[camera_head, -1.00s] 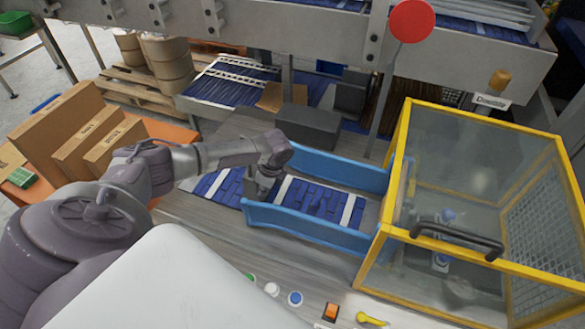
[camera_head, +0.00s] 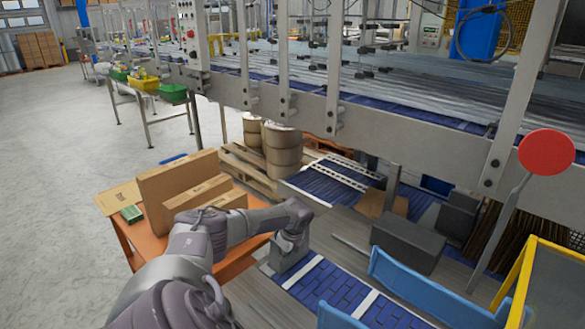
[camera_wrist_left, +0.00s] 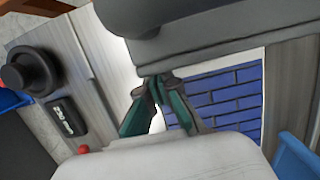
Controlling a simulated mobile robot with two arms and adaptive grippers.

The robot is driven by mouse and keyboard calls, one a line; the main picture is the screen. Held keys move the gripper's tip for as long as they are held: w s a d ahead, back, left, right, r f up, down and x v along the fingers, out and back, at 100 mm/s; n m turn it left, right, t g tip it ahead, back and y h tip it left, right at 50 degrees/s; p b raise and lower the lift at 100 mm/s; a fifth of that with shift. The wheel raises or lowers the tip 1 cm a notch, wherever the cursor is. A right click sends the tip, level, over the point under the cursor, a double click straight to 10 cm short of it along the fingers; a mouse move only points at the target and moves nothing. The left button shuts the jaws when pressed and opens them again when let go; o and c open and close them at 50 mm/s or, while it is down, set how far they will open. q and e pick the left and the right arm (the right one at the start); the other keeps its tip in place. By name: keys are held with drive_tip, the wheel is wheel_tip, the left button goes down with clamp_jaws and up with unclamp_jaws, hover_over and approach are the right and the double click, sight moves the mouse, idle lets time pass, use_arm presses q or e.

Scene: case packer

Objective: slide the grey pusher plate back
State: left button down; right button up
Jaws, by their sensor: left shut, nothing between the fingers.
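The grey pusher plate (camera_head: 291,258) stands over the left end of the blue belt (camera_head: 333,289) in the head view. My left gripper (camera_wrist_left: 157,82) is shut and empty. In the left wrist view its fingertips meet at the lower edge of the grey plate (camera_wrist_left: 215,55), apparently touching it. In the head view my left arm reaches to the plate from the lower left, and the fingers are mostly hidden. My right gripper is out of view.
Blue guide rails (camera_head: 410,288) flank the belt to the right. A dark grey box (camera_head: 408,242) stands behind it. An orange table (camera_head: 135,250) with cardboard lies left. A yellow-framed guard (camera_head: 535,285) stands at right. A black knob (camera_wrist_left: 32,70) shows in the wrist view.

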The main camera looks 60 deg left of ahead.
use_arm(q)
drive_tip(key=shift+a, duration=0.1)
idle(0.3)
drive_tip(key=w+d+r+p, duration=0.1)
drive_tip(key=d+r, duration=0.5)
drive_tip(key=r, duration=0.4)
drive_tip(key=shift+w+d, duration=0.15)
drive_tip(key=shift+w, duration=0.2)
drive_tip(key=shift+f, duration=0.1)
